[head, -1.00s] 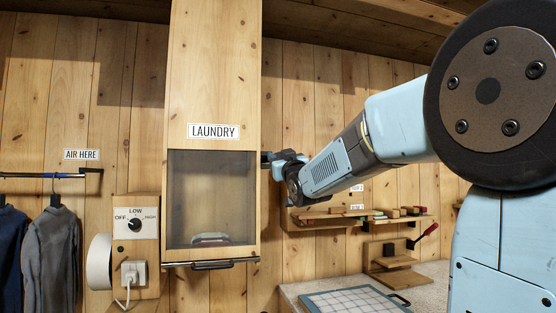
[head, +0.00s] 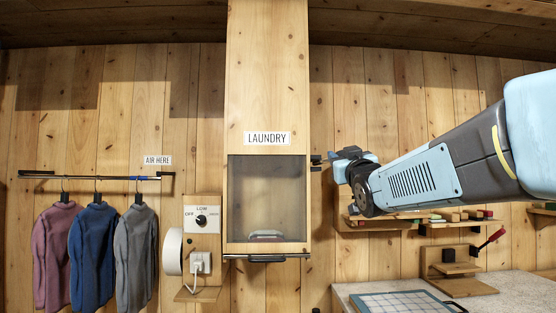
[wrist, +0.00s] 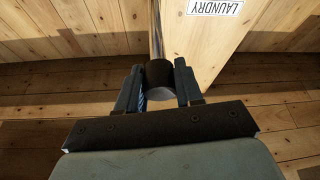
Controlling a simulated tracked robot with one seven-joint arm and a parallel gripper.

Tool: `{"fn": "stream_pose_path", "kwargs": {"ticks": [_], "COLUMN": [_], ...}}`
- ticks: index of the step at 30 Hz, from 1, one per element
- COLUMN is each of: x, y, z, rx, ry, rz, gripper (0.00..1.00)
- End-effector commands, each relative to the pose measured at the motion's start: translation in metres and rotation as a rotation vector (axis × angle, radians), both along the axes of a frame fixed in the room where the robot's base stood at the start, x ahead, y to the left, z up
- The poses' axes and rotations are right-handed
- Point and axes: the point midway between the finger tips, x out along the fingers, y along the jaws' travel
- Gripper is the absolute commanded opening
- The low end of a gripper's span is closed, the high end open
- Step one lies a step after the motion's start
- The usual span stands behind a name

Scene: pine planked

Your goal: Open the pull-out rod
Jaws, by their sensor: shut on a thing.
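My gripper (head: 317,163) is beside the right side of the laundry cabinet. In the wrist view, my gripper (wrist: 158,90) has its two fingers on either side of a black round cap (wrist: 160,74), shut on it.
The laundry cabinet (head: 268,80) stands between the wall rod and my gripper. Several sweaters (head: 92,255) hang on the rod. A control box with a dial (head: 201,221) is left of the cabinet. A shelf (head: 440,226) and counter (head: 515,292) are at right.

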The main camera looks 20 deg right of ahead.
Motion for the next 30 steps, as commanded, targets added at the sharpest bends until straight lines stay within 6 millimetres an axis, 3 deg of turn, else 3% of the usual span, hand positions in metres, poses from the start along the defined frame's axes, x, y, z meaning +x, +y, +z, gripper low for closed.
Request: {"fn": "stream_pose_path", "kwargs": {"ticks": [11,12,18,30], "x": [-0.0024,-0.0024,-0.0027,-0.0083], "y": [-0.0036,-0.0037,-0.0039,-0.0026], "z": [-0.0029,-0.0029,-0.0017,-0.0023], "rx": [0.002,0.002,0.002,0.001], "ry": [0.006,0.007,0.004,0.001], "rz": [-0.009,-0.009,-0.010,-0.009], "gripper": [0.00,0.37,0.56,0.59]}}
